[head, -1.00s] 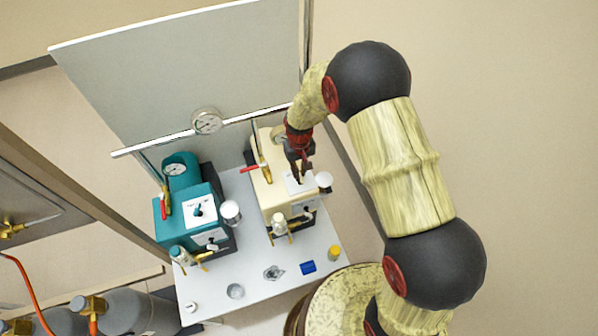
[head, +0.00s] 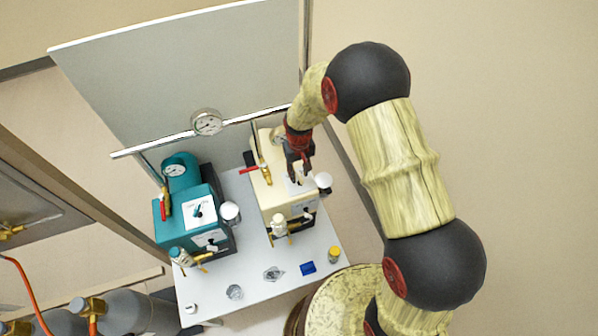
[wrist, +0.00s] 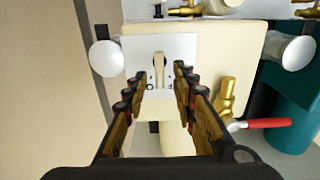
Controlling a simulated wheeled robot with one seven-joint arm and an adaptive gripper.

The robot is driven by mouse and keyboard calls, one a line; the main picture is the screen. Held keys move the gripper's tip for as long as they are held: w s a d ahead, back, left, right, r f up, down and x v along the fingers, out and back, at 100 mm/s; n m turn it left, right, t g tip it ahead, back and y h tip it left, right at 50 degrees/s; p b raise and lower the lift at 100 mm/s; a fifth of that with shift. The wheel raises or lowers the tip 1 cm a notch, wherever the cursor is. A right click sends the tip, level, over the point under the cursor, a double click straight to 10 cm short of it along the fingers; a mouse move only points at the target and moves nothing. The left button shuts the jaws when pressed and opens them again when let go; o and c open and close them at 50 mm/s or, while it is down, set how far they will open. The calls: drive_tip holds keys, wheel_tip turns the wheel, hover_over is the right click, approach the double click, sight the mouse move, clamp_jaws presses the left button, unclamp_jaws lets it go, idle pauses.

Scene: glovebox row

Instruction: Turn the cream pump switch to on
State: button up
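The cream pump (head: 277,205) stands on the right part of the white table. Its switch, a small pale lever (wrist: 158,68), sits on a white plate (wrist: 184,47) on top of the pump, with partly covered lettering beside it. In the wrist view the lever points nearly straight along the picture's vertical. My gripper (wrist: 160,75) is open, with one finger on each side of the lever and a gap visible on both sides. In the head view my gripper (head: 299,178) is above the plate and hides the switch.
A teal pump (head: 180,235) with its own switch plate stands to the left. A red-handled brass valve (wrist: 265,123) is beside the cream pump. White cylinders (wrist: 108,57) flank it.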

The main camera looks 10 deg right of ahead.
sight(302, 182)
drive_tip(key=shift+r, duration=0.1)
wheel_tip(302, 182, up, 12)
idle(0.5)
drive_tip(key=s+d+r+t+b, duration=0.2)
drive_tip(key=s+b, duration=0.3)
drive_tip(key=s, duration=0.3)
drive_tip(key=s+d+r+m+t+b, duration=0.1)
drive_tip(key=s+d+r+b, duration=0.4)
drive_tip(key=s, duration=0.3)
drive_tip(key=s+d+r+m+t+b, duration=0.1)
drive_tip(key=s+d+r+t+b, duration=0.1)
drive_tip(key=s+b, duration=0.4)
drive_tip(key=s+d+r, duration=0.1)
drive_tip(key=s, duration=0.1)
drive_tip(key=shift+s+d+r+t, duration=0.2)
drive_tip(key=shift+s+r+t, duration=0.1)
drive_tip(key=shift+s+r, duration=0.1)
drive_tip(key=shift+w, duration=0.1)
